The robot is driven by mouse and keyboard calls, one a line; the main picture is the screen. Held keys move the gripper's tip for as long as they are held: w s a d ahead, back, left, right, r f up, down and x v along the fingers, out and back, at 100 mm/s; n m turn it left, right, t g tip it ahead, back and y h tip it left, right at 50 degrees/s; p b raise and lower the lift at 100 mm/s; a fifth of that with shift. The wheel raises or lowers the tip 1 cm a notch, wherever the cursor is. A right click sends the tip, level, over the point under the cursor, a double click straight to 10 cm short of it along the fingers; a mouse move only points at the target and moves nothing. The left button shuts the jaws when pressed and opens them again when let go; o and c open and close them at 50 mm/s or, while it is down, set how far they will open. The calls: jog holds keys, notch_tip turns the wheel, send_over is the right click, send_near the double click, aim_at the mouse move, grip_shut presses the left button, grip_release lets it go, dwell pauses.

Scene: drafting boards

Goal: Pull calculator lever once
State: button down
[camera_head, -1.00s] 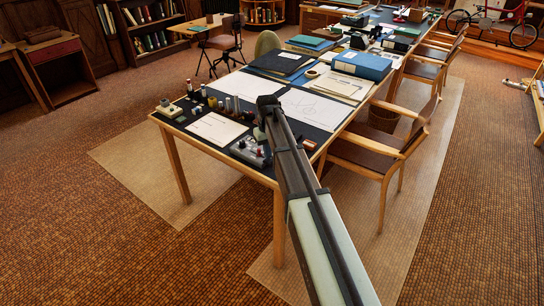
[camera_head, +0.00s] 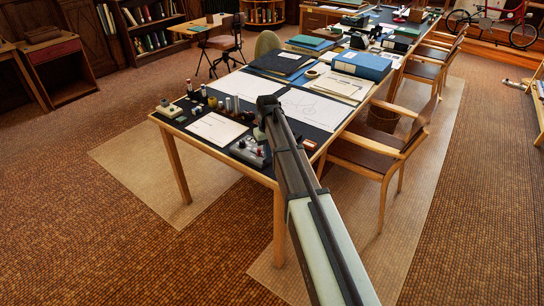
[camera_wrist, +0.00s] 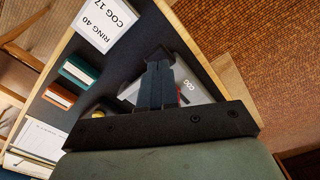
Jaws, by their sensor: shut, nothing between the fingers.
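The calculator (camera_head: 247,151) is a grey device with red-tipped parts at the near edge of the drafting table. In the wrist view the grey casing (camera_wrist: 200,94) shows behind and right of my fingers, with a small red part and a label reading "COG". Its lever cannot be made out clearly. My gripper (camera_wrist: 158,58) is shut and empty, its fingers overlapping the casing in the wrist view. Whether they touch it cannot be told. In the head view my arm hides the fingertips and part of the table near the calculator.
A card (camera_wrist: 104,30) reading "RING 40 COG 17" lies near the table edge. Two small boxes, green (camera_wrist: 80,71) and brown (camera_wrist: 59,97), lie beside it. A paper sheet (camera_head: 216,128) and several small bottles stand left of my arm. A chair (camera_head: 375,155) is at the right.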

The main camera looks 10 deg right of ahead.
jog(key=shift+f, duration=1.8)
jog(key=shift+r, duration=4)
